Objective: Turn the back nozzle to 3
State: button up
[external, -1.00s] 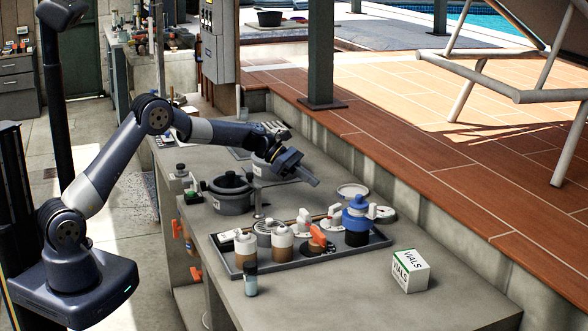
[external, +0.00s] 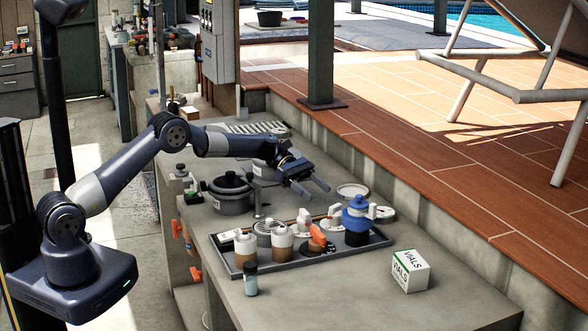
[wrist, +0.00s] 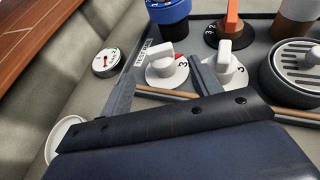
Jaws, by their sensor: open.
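Two white dials with white lever handles stand at the tray's (external: 375,243) back edge. In the wrist view, one dial (wrist: 158,75) lies between my fingers, with a red mark and a "3" to the right of its handle. The other dial (wrist: 232,75) is just right of the right finger and also shows a "3". A black dial with an orange handle (wrist: 232,20) stands farther off; it also shows in the external view (external: 317,238). Which is the back nozzle I cannot tell. My gripper (external: 320,194) is open and empty above the tray's back side; it shows in the wrist view (wrist: 170,50).
A round gauge (wrist: 105,62) and a white dish (external: 353,190) are nearby. A pot (external: 232,200) and a VIALS box (external: 410,271) stand apart.

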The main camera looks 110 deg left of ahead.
aim_at(333, 206)
jog(key=p+x, duration=0.1)
jog(key=x, duration=0.5)
jog(key=shift+w+f, duration=0.15)
jog(key=c, duration=1)
jog(key=shift+d+f+n+y+b, duration=0.1)
jog(key=shift+n+y+b, duration=0.2)
jog(key=shift+b, duration=0.65)
jog(key=shift+r+b, duration=0.2)
jog(key=shift+b, duration=0.15)
